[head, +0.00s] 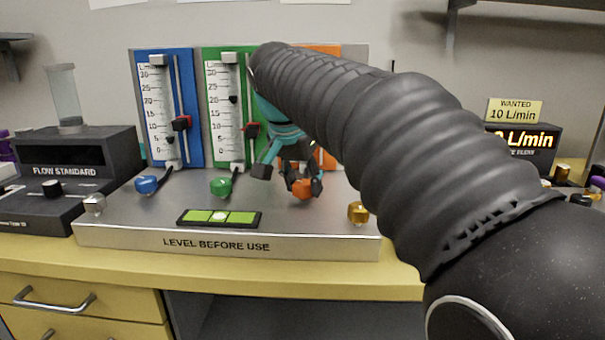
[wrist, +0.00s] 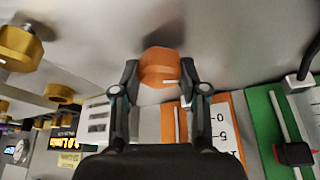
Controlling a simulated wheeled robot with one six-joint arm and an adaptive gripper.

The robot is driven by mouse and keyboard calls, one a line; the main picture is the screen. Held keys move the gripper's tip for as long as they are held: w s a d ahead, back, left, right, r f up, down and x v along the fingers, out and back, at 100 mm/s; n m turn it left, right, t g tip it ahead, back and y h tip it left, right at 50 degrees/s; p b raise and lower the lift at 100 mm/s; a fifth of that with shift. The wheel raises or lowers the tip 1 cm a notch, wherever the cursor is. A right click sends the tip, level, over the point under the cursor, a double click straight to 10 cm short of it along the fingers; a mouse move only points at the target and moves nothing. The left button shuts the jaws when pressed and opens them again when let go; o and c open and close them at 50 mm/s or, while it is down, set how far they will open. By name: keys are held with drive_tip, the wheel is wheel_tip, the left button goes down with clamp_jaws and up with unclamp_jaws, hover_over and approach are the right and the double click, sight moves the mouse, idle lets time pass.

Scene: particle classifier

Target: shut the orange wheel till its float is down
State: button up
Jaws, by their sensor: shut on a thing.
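In the wrist view the orange wheel (wrist: 159,67) lies between the two fingers of my gripper (wrist: 160,78). The orange panel (head: 328,152) is mostly hidden behind my arm in the head view. In the wrist view part of its orange panel (wrist: 222,135) shows, with scale marks near 0 and 5. Its float is not visible in either view.
The blue wheel (head: 146,184) and green wheel (head: 221,186) stand to the left, below their panels. A green spirit level (head: 219,218) lies on the base front (head: 120,236). A brass knob (head: 358,212) is close on the right. A lit display (head: 528,139) stands farther right.

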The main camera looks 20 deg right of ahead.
drive_tip(key=m+g, duration=0.1)
drive_tip(key=m, duration=0.2)
drive_tip(key=m+g+h+p, duration=0.1)
drive_tip(key=m, duration=0.2)
drive_tip(key=shift+w, duration=0.15)
drive_tip(key=m+g, duration=0.2)
drive_tip(key=m, duration=0.4)
drive_tip(key=shift+m, duration=0.3)
drive_tip(key=o, duration=1.1)
drive_tip(key=shift+o, duration=0.2)
drive_tip(key=shift+a, duration=0.1)
